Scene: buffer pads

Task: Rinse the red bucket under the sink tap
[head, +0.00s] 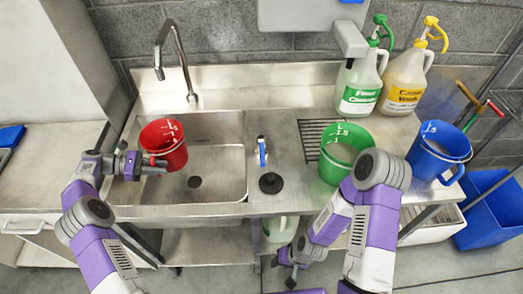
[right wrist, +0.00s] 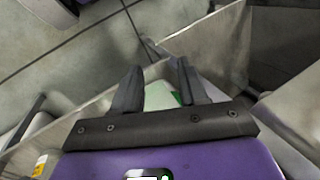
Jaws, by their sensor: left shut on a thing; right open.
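The red bucket (head: 163,146) is held over the left part of the metal sink basin (head: 229,187), roughly upright with its mouth up. My left gripper (head: 154,166) is shut on the bucket at its left side. The tap (head: 177,57) stands behind the basin, its spout above and behind the bucket. No water stream can be made out. My right gripper (head: 291,266) is low in front of the counter, away from the bucket. In the right wrist view its fingers (right wrist: 158,88) are apart with nothing gripped between them.
A green bucket (head: 343,151) and a blue bucket (head: 439,151) stand to the right of the sink. A green-topped bottle (head: 360,88) and a yellow-topped bottle (head: 404,82) stand behind. A small blue-handled tool (head: 262,151) and a black disc (head: 271,183) are right of the basin.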

